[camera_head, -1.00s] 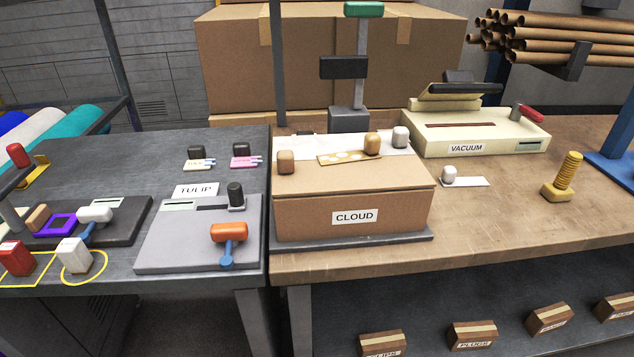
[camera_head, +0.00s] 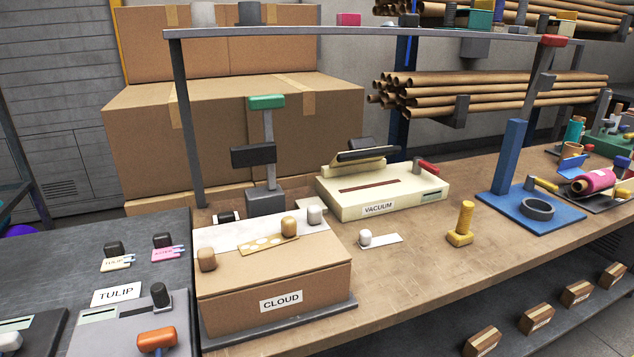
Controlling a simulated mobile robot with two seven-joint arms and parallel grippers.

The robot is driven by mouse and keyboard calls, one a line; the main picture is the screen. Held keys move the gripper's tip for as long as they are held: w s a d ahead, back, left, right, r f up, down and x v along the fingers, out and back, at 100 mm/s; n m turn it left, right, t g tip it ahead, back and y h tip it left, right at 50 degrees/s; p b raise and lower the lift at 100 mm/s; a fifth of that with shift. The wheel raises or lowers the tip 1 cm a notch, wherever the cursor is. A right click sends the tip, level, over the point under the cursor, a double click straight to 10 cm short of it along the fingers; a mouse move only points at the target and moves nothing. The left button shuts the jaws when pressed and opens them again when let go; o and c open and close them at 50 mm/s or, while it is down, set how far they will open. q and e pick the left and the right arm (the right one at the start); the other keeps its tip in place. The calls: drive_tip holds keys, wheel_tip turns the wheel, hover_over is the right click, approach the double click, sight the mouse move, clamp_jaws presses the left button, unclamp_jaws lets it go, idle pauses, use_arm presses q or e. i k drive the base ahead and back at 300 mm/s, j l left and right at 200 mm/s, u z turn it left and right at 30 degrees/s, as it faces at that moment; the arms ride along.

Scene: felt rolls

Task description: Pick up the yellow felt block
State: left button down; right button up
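No block can be clearly identified as the yellow felt block. A yellow ribbed post on a yellow base (camera_head: 461,224) stands upright on the wooden bench, right of the white tag. Neither of my grippers is in view.
A cardboard box labelled CLOUD (camera_head: 270,292), a cream VACUUM machine (camera_head: 378,196) and a blue stand (camera_head: 508,165) occupy the wooden bench (camera_head: 420,270). A grey raised shelf (camera_head: 300,33) runs above it. Bare wood surrounds the yellow post.

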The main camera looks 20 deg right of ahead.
sight(461, 236)
drive_tip(key=z, duration=1.45)
